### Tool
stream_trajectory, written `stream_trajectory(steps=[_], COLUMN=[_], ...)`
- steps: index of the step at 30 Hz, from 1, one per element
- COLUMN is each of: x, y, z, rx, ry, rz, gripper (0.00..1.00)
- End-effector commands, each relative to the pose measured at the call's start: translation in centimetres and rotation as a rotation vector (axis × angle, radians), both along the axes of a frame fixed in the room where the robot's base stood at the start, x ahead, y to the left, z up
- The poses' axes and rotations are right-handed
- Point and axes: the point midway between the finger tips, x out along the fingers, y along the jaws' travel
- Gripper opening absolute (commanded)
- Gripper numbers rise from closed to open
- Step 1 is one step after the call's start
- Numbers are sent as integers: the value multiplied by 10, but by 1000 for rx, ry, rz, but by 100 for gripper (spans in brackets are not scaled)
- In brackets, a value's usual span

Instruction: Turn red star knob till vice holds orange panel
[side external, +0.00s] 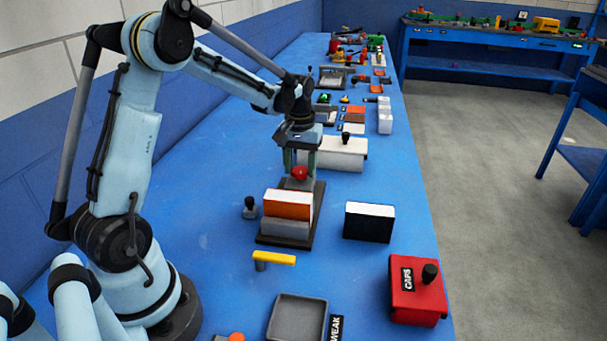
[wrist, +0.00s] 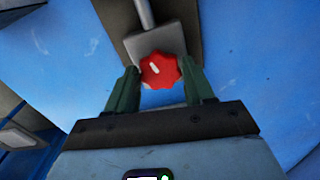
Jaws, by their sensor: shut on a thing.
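The red star knob (wrist: 161,69) sits between the two green fingers of my gripper (wrist: 160,88) in the wrist view. My gripper (side external: 300,163) is shut on the knob. In the side view the knob (side external: 299,173) shows just under the fingers, at the far end of the vice. The vice (side external: 308,211) stands on a dark base on the blue bench. The orange panel (side external: 288,205) stands upright at the vice's near end, above a grey jaw block (side external: 285,231). Whether the jaws touch the panel on both faces I cannot tell.
A black block with a white top (side external: 369,222) stands right of the vice. A small dark knobbed piece (side external: 250,208) is close on its left. A yellow-handled piece (side external: 273,258), a grey tray (side external: 297,318) and a red CAPS box (side external: 417,291) lie nearer. A white box (side external: 342,153) is behind.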

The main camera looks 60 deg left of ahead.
Motion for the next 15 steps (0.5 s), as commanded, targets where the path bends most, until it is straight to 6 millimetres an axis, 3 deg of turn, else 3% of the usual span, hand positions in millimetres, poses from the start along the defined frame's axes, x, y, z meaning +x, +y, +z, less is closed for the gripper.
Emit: stream_trajectory(steps=[15], x=[0], y=[0], z=[1], rx=[0], ry=[0], rz=[-491], gripper=[22])
